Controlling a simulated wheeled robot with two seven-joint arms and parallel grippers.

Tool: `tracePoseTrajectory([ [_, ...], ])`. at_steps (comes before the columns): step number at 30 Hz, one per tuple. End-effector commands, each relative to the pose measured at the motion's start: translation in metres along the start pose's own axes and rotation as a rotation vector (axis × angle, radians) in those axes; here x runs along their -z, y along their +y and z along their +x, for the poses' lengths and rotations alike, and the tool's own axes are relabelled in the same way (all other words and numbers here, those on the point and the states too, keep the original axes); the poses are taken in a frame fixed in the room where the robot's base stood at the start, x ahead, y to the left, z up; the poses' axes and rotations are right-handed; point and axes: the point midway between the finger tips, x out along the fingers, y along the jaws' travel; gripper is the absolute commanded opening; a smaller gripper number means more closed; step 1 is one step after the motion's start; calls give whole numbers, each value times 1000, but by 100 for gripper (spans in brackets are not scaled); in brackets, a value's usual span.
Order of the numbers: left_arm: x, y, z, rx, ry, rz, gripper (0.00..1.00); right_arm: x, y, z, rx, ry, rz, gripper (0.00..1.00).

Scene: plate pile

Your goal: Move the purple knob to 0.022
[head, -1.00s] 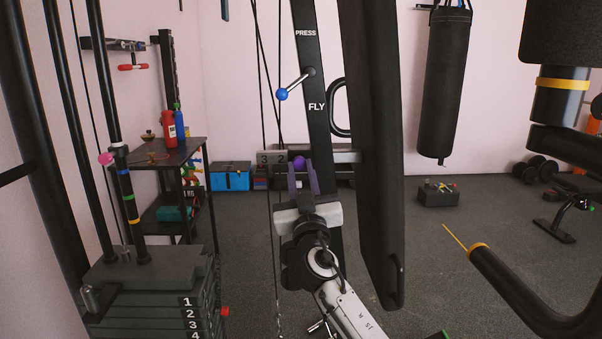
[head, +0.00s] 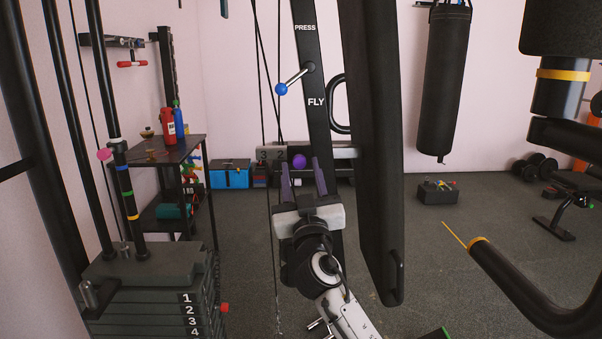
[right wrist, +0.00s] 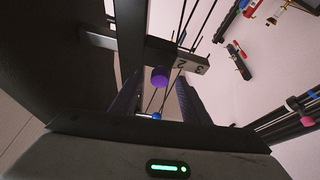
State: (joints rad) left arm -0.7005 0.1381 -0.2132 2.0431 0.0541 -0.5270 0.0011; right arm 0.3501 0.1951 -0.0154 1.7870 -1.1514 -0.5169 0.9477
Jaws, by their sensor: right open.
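The purple knob (head: 299,161) is a small round ball at the dark upright, on a horizontal grey bar (head: 342,153) marked with numbers. In the right wrist view the knob (right wrist: 160,77) shows between and beyond my two fingers, near the digits 2 and 3. My right gripper (head: 302,174) is open, its purple fingers spread below and in front of the knob in the head view. No finger contact with the knob is visible. My left gripper is not in view.
A tall black pad (head: 375,180) stands just right of my right gripper. A lever with a blue ball (head: 281,89) is above, on the upright marked PRESS and FLY. A weight stack (head: 150,290) and a shelf (head: 165,150) are at left. Thin cables run left of the upright.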

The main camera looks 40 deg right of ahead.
Motion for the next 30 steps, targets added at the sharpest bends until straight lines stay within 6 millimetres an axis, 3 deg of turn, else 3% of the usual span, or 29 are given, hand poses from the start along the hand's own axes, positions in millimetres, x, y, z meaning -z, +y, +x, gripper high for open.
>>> tracePoseTrajectory([
  [5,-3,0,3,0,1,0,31,-3,-1,-21,1,-3,2,42],
  [12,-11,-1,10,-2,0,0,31,-4,-1,-69,1,-4,3,42],
  [18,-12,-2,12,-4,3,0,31,-2,-1,-96,1,-3,2,42],
  [30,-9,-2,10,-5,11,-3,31,0,0,-103,0,-1,0,42],
])
